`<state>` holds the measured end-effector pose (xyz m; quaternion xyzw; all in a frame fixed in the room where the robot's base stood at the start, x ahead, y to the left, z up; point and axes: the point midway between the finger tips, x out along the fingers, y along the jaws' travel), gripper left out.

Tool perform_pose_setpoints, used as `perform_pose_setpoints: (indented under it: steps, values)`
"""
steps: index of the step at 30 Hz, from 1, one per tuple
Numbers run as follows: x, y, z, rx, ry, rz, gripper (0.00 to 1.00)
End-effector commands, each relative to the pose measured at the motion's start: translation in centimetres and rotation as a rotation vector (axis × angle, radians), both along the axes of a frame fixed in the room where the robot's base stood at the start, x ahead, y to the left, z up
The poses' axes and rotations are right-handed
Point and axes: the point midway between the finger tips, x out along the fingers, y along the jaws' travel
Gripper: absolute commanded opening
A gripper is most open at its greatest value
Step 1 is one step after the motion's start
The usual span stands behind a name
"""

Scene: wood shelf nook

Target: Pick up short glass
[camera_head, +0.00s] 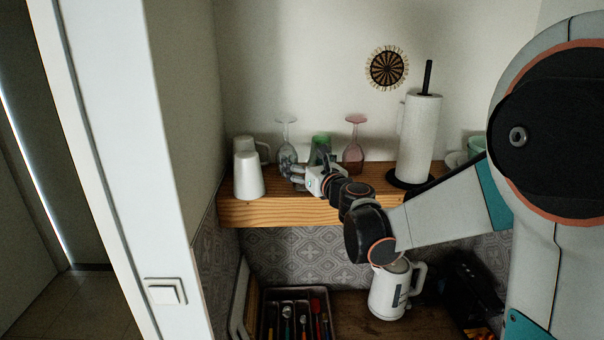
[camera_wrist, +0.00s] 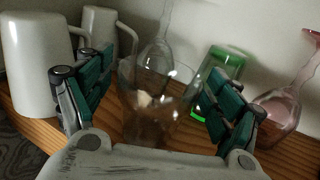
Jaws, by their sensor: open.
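A short clear glass (camera_wrist: 150,118) stands on the wooden shelf (camera_wrist: 30,118) in the wrist view. My gripper (camera_wrist: 158,100) is open, with its green-padded fingers on either side of the glass. I cannot tell whether either pad touches it. In the head view my gripper (camera_head: 310,177) is over the front of the shelf (camera_head: 270,213), and the short clear glass cannot be clearly made out there.
White mugs (camera_wrist: 32,65) stand at the left. An upturned clear stemmed glass (camera_wrist: 160,45), a green glass (camera_wrist: 232,62) and a pink stemmed glass (camera_wrist: 280,105) stand close behind and right. A paper towel roll (camera_head: 418,140) is farther right; a kettle (camera_head: 390,290) stands below.

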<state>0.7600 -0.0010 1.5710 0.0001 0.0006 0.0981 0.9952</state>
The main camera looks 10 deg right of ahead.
Motion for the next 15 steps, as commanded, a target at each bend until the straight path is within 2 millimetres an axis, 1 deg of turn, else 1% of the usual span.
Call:
perform_pose_setpoints:
  steps: [3,9,10,11,12,14,15]
  values:
    - [0.46,0.12,0.01,0.0,0.0,0.0,0.84]
    - [0.48,0.13,-0.04,0.0,0.0,0.0,0.84]
    - [0.49,0.12,-0.04,0.0,0.0,0.0,0.8]
    - [0.49,0.12,-0.04,0.0,0.0,0.0,0.73]
    - [0.48,0.12,-0.03,0.0,0.0,0.0,0.64]
    - [0.48,0.12,-0.03,0.0,0.0,0.0,0.5]
    - [0.48,0.12,-0.03,0.0,0.0,0.0,0.41]
